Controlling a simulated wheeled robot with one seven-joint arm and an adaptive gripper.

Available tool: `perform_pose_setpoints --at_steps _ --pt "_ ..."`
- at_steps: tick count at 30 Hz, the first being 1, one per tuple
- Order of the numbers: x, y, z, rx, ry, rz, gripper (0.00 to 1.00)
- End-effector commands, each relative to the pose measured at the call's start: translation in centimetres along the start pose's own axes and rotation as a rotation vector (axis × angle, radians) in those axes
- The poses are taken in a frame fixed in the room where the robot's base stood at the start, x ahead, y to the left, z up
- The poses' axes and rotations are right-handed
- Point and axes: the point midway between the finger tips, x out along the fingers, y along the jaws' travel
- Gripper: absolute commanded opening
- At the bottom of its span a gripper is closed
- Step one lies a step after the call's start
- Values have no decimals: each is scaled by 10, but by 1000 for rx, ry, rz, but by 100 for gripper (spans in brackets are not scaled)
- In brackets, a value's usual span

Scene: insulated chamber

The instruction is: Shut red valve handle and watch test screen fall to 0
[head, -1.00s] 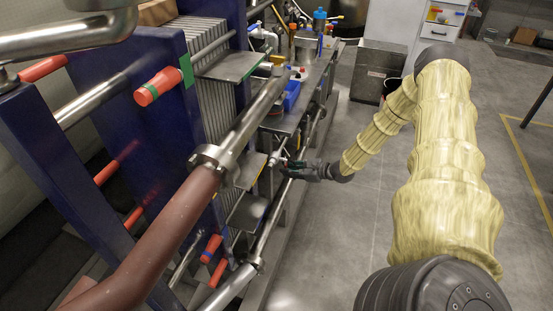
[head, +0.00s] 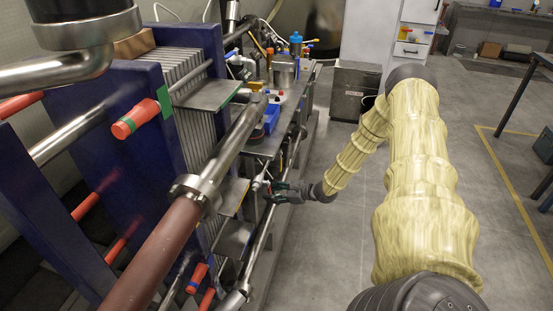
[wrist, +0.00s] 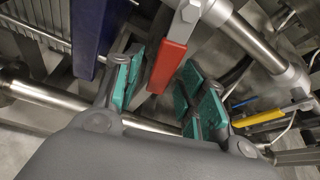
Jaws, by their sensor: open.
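The red valve handle (wrist: 172,62) shows in the wrist view as a flat red lever hanging from a light metal fitting (wrist: 190,14). My gripper (wrist: 160,88) is open, with teal-padded fingers on either side of the lever's lower end. I see a gap between the lever and the pads on both sides. In the head view my gripper (head: 276,191) is small, beside the pipework at the machine's right side. The red handle is too small to make out clearly there. I cannot make out a test screen in either view.
A blue-framed plate machine (head: 65,185) with red-ended rods fills the left. A brown-red pipe (head: 160,255) slants in front of it. A yellow lever (wrist: 262,116) sits right of my gripper in the wrist view. A metal bin (head: 355,90) stands behind. The grey floor at right is largely open.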

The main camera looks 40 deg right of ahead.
Motion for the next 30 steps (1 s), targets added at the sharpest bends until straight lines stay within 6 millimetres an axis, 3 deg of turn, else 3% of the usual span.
perform_pose_setpoints --at_steps 8,30 --pt "-16 -1 0 0 -1 -2 41" --pt "-102 -1 -2 1 0 -1 41"
